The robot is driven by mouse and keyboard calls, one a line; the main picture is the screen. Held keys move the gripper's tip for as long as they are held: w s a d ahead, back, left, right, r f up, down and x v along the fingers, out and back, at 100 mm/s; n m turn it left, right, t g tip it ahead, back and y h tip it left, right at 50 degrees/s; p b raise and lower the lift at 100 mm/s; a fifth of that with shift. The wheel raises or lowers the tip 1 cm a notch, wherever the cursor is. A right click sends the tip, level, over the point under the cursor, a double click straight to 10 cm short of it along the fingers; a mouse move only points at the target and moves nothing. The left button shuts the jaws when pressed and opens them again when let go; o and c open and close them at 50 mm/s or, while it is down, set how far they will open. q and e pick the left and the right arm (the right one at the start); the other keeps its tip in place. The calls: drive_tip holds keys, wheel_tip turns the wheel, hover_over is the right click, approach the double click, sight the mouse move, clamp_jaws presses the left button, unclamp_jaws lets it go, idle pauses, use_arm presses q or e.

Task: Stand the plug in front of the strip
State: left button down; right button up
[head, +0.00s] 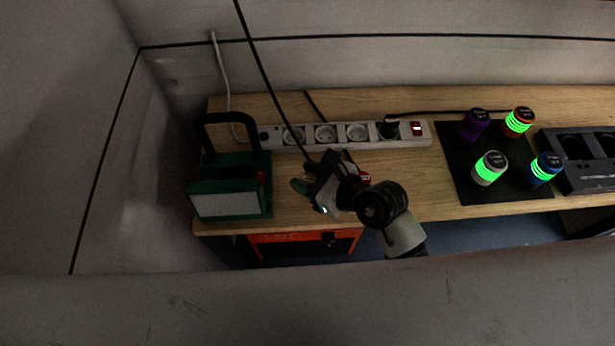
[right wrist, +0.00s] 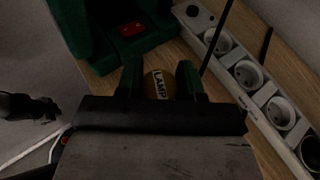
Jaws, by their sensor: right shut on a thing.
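My right gripper (head: 305,178) is over the wooden bench, just in front of the white power strip (head: 376,141). Its green fingers are shut on the plug (right wrist: 158,85), a rounded yellowish piece labelled LAMP in the right wrist view. In the head view the gripper hides the plug. I cannot tell whether the plug touches the bench. The strip shows several round sockets, a black plug (head: 388,129) in the rightmost one and a red switch (head: 416,128) at its right end. The strip also crosses the right of the wrist view (right wrist: 227,77).
A green work lamp (head: 230,170) with a black handle stands left of my right gripper. A black cable (head: 262,70) runs down to the gripper area. An orange box (head: 300,243) is below.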

drive_tip(key=shift+f, duration=0.8)
drive_tip(key=o, duration=0.9)
drive_tip(key=shift+f, duration=0.1)
drive_tip(key=shift+o, duration=0.2)
drive_tip(key=b+v, duration=0.2)
drive_tip(key=v, duration=0.9)
drive_tip(key=shift+s+d, duration=0.1)
drive_tip(key=shift+d, duration=0.05)
drive_tip(key=shift+s+d+r, duration=0.25)
drive_tip(key=shift+r, duration=0.05)
